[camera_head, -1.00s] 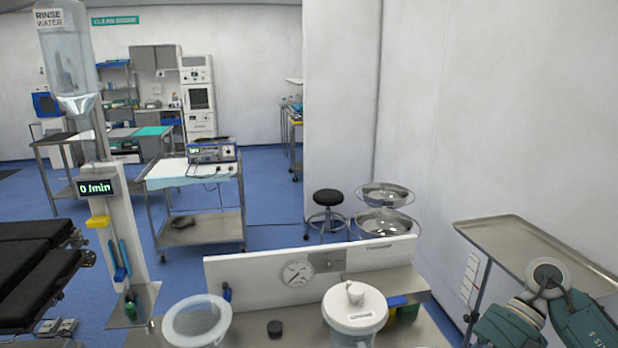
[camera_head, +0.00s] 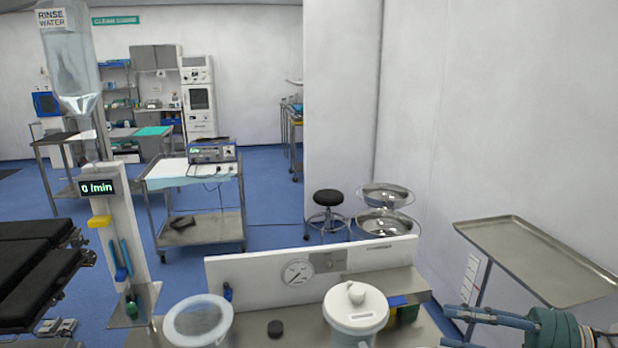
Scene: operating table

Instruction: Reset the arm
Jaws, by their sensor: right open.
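My right gripper (camera_head: 446,327) is at the bottom right in the head view, pointing left. Its two teal fingers are apart and I see nothing between them. The lower finger is partly cut off by the bottom edge. It is just right of the white lidded container (camera_head: 356,304) and in front of the metal tray stand. My left gripper is not in view.
A metal tray (camera_head: 540,260) stands right. A rinse-water column (camera_head: 130,225) stands left.

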